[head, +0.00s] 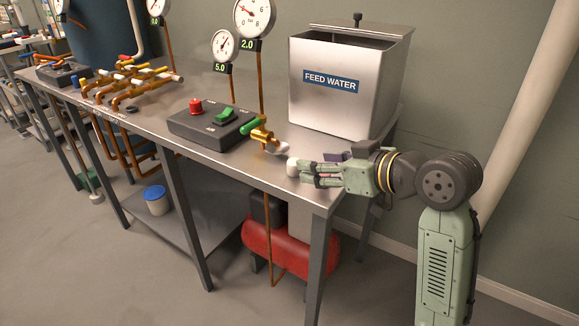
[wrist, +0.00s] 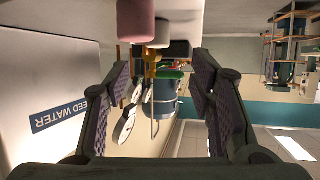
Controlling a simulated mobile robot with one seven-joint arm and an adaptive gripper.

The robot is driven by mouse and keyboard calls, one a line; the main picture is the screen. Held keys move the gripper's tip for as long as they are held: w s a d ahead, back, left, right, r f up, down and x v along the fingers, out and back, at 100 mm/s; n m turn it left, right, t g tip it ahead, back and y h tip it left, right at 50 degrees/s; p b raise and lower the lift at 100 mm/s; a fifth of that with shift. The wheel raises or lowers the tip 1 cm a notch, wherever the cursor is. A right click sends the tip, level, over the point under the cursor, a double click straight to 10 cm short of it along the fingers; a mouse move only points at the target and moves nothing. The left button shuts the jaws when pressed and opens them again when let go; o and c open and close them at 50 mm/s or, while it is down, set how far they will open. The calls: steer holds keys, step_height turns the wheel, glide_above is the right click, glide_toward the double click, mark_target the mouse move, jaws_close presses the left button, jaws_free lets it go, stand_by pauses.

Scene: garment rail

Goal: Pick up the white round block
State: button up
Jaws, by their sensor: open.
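A small white round block (head: 292,167) stands on the metal bench near its front right edge, just left of my gripper's fingertips in the head view. My gripper (head: 312,173) reaches in from the right, low over the bench, with nothing seen between its fingers. In the wrist view my gripper (wrist: 160,78) shows its two dark ridged fingers spread apart.
The FEED WATER tank (head: 342,85) stands behind my gripper. A brass valve with a green handle (head: 252,126) and a pale piece below it (head: 277,148) are left of the block. A black switch box (head: 212,127) is farther left. Bare bench (head: 258,168) lies in front.

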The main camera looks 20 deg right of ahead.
mark_target(294, 167)
steer(key=x, duration=0.2)
steer(key=p+x, duration=0.1)
steer(key=x, duration=0.4)
steer(key=shift+w+f+p, duration=0.25)
steer(key=shift+f+p, duration=0.05)
steer(key=shift+f, duration=0.15)
steer(key=shift+d, duration=0.1)
jaws_close()
